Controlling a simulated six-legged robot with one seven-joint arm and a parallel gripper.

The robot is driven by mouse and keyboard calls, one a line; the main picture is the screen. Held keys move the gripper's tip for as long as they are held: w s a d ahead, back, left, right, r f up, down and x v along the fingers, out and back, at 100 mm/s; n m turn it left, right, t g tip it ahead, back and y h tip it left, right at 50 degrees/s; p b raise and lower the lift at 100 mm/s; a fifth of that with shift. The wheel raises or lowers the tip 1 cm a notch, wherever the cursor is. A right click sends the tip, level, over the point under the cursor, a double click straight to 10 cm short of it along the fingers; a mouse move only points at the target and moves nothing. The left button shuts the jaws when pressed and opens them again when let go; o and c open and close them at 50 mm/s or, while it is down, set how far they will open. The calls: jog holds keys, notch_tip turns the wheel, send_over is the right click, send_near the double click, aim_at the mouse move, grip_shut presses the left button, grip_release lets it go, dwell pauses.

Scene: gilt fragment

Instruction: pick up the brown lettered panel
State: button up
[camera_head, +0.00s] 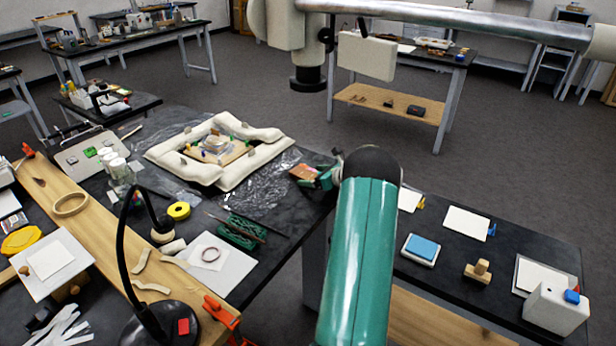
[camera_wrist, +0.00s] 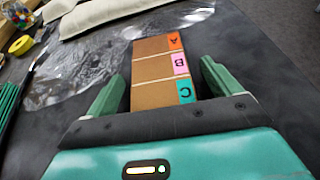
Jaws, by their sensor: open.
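The brown lettered panel (camera_wrist: 152,70) lies on the dark table in the wrist view. It has three sections with coloured tabs marked A, B and C along its right side. My gripper (camera_wrist: 162,78) is open, with one green finger on each side of the panel's near part. A gap shows beside the right finger; the left finger is very close to the panel's edge, and I cannot tell if it touches. In the head view the panel (camera_head: 303,172) shows small at the table's right edge, partly hidden by my gripper (camera_head: 322,176).
Clear crumpled plastic sheet (camera_wrist: 80,75) lies left of the panel. A cream padded frame (camera_head: 262,165) surrounds a piece on a board. Green racks (camera_head: 242,232), yellow tape (camera_head: 179,210) and a black lamp (camera_head: 125,250) stand nearer. The table's edge is just right of the panel.

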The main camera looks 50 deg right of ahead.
jog(key=c, duration=1.1)
jog(key=shift+r, duration=0.1)
